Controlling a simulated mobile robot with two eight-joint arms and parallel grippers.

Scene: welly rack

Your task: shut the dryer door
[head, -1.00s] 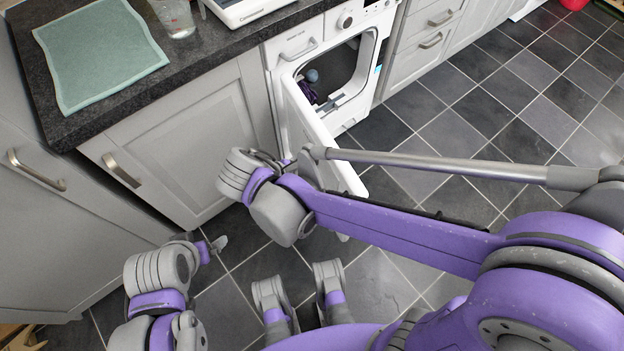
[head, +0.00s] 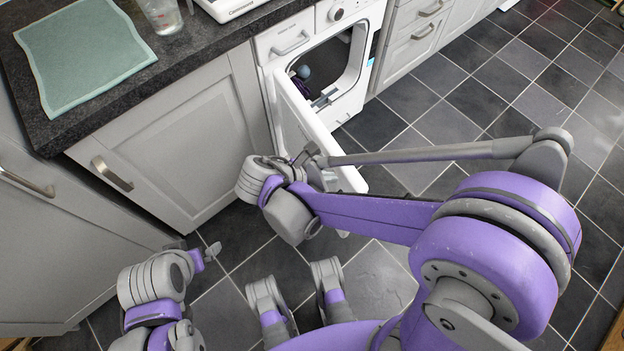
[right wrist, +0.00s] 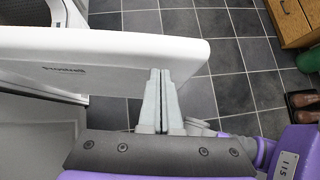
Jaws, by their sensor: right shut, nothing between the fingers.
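The white dryer (head: 352,75) stands under the counter with its door (head: 296,112) swung open toward me. A dark purple item and a small bluish ball show inside the drum opening. My right gripper (head: 308,157) is at the door, partly hidden by its own wrist. In the right wrist view its fingers (right wrist: 161,75) are shut and empty, with the tips overlapping the lower edge of the door panel (right wrist: 110,58); I cannot tell whether they touch it. My left gripper (head: 210,252) is low at the left, over the floor and away from the door; its jaw opening is unclear.
A grey cupboard (head: 165,140) stands left of the dryer, with drawers (head: 412,40) to its right. The dark counter (head: 110,82) holds a teal cloth (head: 85,52) and a glass (head: 162,14). The tiled floor (head: 480,105) on the right is clear.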

